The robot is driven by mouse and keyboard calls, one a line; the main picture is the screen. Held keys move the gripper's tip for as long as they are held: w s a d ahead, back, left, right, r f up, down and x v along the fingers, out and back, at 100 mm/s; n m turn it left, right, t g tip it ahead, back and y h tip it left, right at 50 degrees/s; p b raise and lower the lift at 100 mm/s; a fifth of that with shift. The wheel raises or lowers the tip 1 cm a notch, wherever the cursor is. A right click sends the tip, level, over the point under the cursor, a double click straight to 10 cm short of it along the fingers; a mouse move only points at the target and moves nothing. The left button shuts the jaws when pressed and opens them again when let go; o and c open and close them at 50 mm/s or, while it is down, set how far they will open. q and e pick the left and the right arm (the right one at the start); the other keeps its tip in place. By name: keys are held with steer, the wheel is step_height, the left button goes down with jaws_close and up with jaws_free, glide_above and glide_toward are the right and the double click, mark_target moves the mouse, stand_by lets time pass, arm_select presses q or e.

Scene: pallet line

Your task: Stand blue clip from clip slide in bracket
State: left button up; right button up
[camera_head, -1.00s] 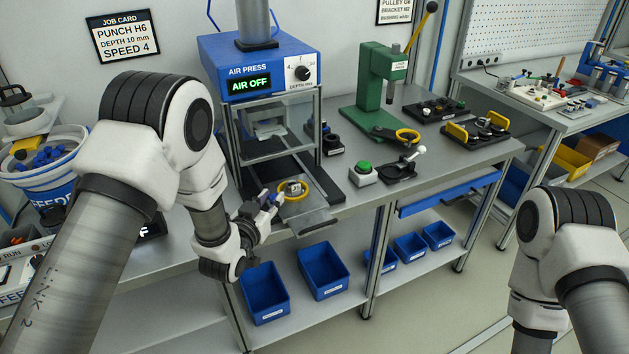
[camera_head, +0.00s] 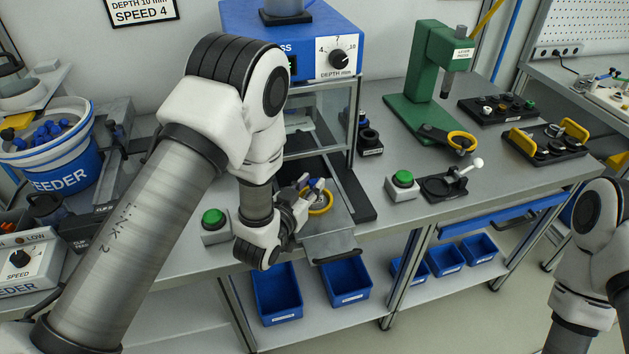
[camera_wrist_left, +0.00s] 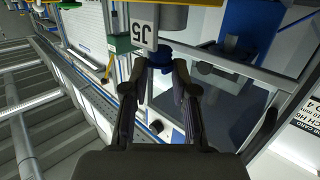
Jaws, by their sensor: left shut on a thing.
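My left gripper (camera_head: 306,190) is shut on a small blue clip (camera_head: 318,185) at the press's pulled-out drawer. The clip also shows between the fingertips in the left wrist view (camera_wrist_left: 158,59). It is beside or above a metal part, apparently the bracket, in a yellow-ringed holder (camera_head: 322,204). The fingers partly hide that part, and I cannot tell whether the clip touches it.
The blue air press (camera_head: 345,25) stands behind the drawer. Green buttons flank it, left (camera_head: 213,219) and right (camera_head: 402,179). A green press (camera_head: 432,70) is farther right. The feeder bowl (camera_head: 60,178) with blue clips is at the left. Blue bins (camera_head: 277,300) sit below the bench.

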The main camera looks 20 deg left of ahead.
arm_select(q)
steer(key=shift+w+f, duration=0.3)
steer(key=shift+w, duration=0.1)
steer(key=shift+s+f, duration=0.1)
steer(key=shift+s, duration=0.3)
steer(key=shift+w+f+b, duration=0.2)
steer(key=shift+f+b, duration=0.2)
steer(key=o, duration=0.8)
steer(key=shift+s+r, duration=0.1)
steer(key=shift+c, duration=0.2)
arm_select(e)
steer(key=shift+w+f, duration=0.1)
steer(key=shift+f, duration=0.45)
steer(key=shift+r, duration=0.1)
